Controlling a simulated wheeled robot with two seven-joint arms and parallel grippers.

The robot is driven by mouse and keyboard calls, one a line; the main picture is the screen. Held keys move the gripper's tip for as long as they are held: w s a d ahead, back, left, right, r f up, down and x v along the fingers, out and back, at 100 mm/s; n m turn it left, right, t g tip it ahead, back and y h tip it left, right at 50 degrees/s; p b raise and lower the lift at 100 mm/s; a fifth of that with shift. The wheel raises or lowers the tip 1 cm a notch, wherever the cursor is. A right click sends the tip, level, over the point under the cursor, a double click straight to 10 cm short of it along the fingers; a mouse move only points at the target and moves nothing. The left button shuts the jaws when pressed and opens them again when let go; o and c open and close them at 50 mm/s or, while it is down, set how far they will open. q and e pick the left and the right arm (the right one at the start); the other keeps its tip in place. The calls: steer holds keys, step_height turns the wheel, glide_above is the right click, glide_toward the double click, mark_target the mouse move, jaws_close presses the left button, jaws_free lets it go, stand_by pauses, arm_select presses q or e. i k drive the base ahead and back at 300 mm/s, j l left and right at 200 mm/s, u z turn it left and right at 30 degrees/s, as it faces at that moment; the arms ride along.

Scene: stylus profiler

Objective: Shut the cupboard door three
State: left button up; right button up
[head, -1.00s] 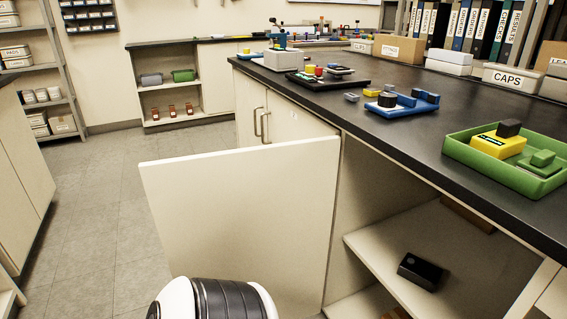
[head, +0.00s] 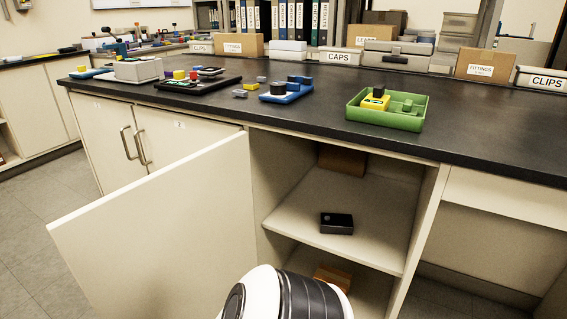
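An open cupboard door (head: 165,235), cream and flat, stands swung out from the left side of an open cupboard (head: 345,190) under the black worktop. No number shows on the face of it that I see. The doors to its left are shut, one with a small "2" label (head: 179,125) and both with bar handles (head: 133,146). One of my white and black arm parts (head: 285,295) shows at the bottom, in front of the cupboard and right of the open door. Neither gripper is in view.
Inside the cupboard a black box (head: 336,223) lies on the shelf, with brown boxes (head: 342,160) behind and below. A green tray (head: 388,112) and a blue tray (head: 287,92) stand on the worktop (head: 460,130). Grey floor (head: 40,220) is clear at the left.

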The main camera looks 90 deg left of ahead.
mark_target(174, 242)
steer(key=k+j+z, duration=0.2)
steer(key=k+z, duration=0.15)
steer(key=k, duration=0.7)
steer(key=k+z, duration=0.4)
steer(key=k, duration=0.65)
